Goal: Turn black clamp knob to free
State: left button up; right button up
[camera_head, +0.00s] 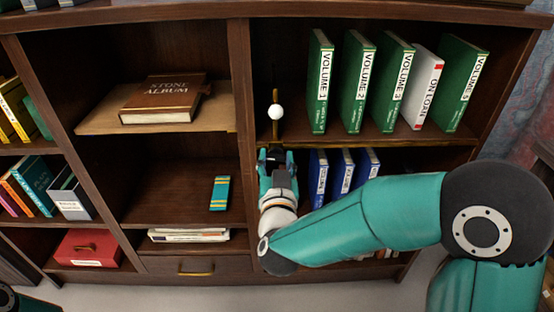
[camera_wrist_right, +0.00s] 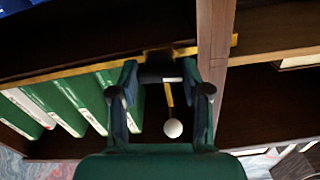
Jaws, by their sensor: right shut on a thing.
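The black clamp knob (camera_head: 274,153) sits at the front edge of the shelf, beside the upright divider, and is partly hidden by my right gripper. In the right wrist view, the dark knob (camera_wrist_right: 158,60) shows between the fingertips. My right gripper (camera_head: 277,162) is shut on it, with a finger on each side in the right wrist view (camera_wrist_right: 160,76). A brass rod with a white ball (camera_head: 276,111) stands upright just above the knob. The ball also shows in the right wrist view (camera_wrist_right: 173,128). My left gripper is not in view.
Green volumes (camera_head: 359,85) and a white "ON LOAN" book (camera_head: 422,86) stand on the shelf right of the rod. Blue volumes (camera_head: 341,172) stand below, close to my right arm. The brown album (camera_head: 164,97) lies on the left shelf, left of the divider (camera_head: 240,85).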

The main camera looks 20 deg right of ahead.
jog(key=shift+f, duration=0.35)
jog(key=o, duration=0.9)
jog(key=shift+o, duration=1.3)
jog(key=shift+r, duration=0.15)
jog(key=shift+s, duration=0.1)
jog(key=v, duration=0.7)
jog(key=shift+s+a, duration=0.1)
jog(key=shift+s, duration=0.05)
